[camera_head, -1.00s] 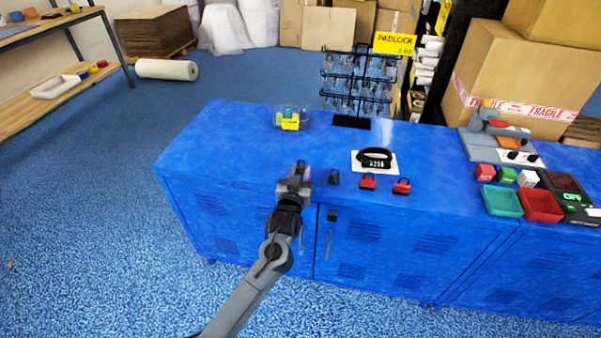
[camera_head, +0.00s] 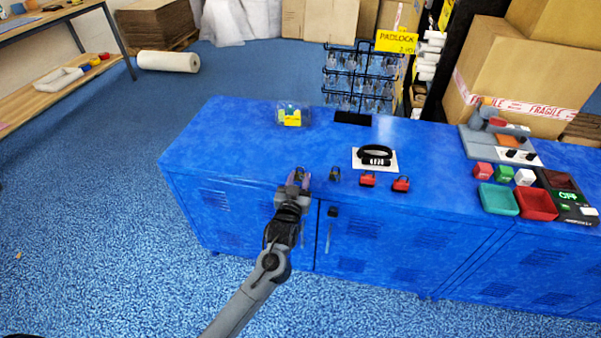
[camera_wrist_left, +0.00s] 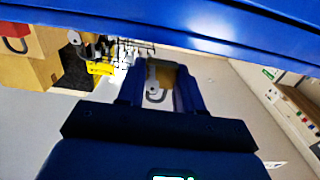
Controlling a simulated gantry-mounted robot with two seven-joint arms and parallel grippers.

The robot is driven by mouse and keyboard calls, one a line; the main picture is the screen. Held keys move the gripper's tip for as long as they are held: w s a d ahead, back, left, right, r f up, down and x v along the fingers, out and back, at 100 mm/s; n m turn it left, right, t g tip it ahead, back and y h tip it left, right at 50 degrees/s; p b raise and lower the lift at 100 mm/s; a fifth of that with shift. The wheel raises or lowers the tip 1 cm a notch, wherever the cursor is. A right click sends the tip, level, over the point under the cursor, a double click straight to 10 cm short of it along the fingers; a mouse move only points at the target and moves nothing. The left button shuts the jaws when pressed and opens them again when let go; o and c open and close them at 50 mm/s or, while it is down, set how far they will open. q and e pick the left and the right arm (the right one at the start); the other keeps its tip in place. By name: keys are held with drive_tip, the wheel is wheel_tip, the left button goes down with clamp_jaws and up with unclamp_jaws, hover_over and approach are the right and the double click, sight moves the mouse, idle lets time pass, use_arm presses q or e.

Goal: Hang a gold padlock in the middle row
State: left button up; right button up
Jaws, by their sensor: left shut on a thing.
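My left gripper (camera_head: 298,179) is at the front edge of the blue cabinet top. It is shut on a small padlock, whose brownish-gold body (camera_wrist_left: 172,76) and grey shackle (camera_wrist_left: 156,96) show between the fingers in the left wrist view. In the head view the gripper mostly hides it. A wire display rack (camera_head: 357,80) with several rows of hooks stands at the cabinet's back edge, with grey padlock-like items hanging on it. A yellow PADLOCK sign (camera_head: 396,42) tops it. One dark padlock (camera_head: 335,175) and two red padlocks (camera_head: 367,180) lie right of the gripper. My right gripper is not in view.
A clear tub (camera_head: 292,117) stands at the back left. Green and red trays (camera_head: 499,199), small boxes and a grey device are at the right. The blue top (camera_head: 235,145) is clear at left.

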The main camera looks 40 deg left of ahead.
use_arm(q)
drive_tip(key=shift+p+v, duration=1.15)
drive_tip(key=shift+v, duration=0.65)
drive_tip(key=shift+s+d, duration=0.15)
drive_tip(key=shift+s, duration=0.25)
